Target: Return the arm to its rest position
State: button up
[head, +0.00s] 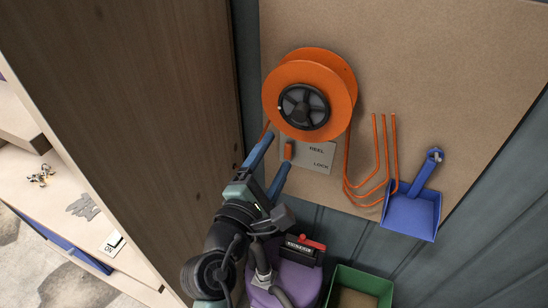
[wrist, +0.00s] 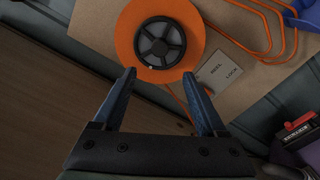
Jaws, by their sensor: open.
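My gripper (head: 267,161) is open and empty, with its two blue fingers apart. In the head view it reaches up from below, just below and left of the orange reel (head: 340,88). In the wrist view my gripper (wrist: 162,88) has its fingertips near the lower edge of the reel (wrist: 188,50). Whether a fingertip touches anything I cannot tell. The reel lock plate (head: 318,156), with a small orange switch (head: 289,150), is right of the fingers, and the plate also shows in the wrist view (wrist: 224,76).
A brown wooden panel (head: 150,90) stands close left of my arm. Below are a purple container (head: 298,280) with a red-handled part and a green bin (head: 343,273). Shelves (head: 60,190) stand far left.

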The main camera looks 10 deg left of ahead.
jog(key=shift+r, duration=0.1)
jog(key=s+d+r+m+t+y+b, duration=0.1)
jog(key=d+r+m+t, duration=0.1)
jog(key=r+m, duration=0.65)
jog(key=s+d+r+m+t+b, duration=0.1)
jog(key=d+r+m+t, duration=0.2)
jog(key=r, duration=1.1)
jog(key=s+r+m+t+y, duration=0.3)
jog(key=s+r+m+t, duration=0.2)
jog(key=s+r+m, duration=0.4)
jog(key=s+r+b, duration=0.1)
jog(key=s+r, duration=0.2)
jog(key=r, duration=0.3)
jog(key=shift+s+r+y, duration=0.3)
jog(key=shift+s, duration=0.1)
jog(key=shift+f, duration=0.1)
notch_tip(320, 180, down, 34)
jog(key=b, duration=3.4)
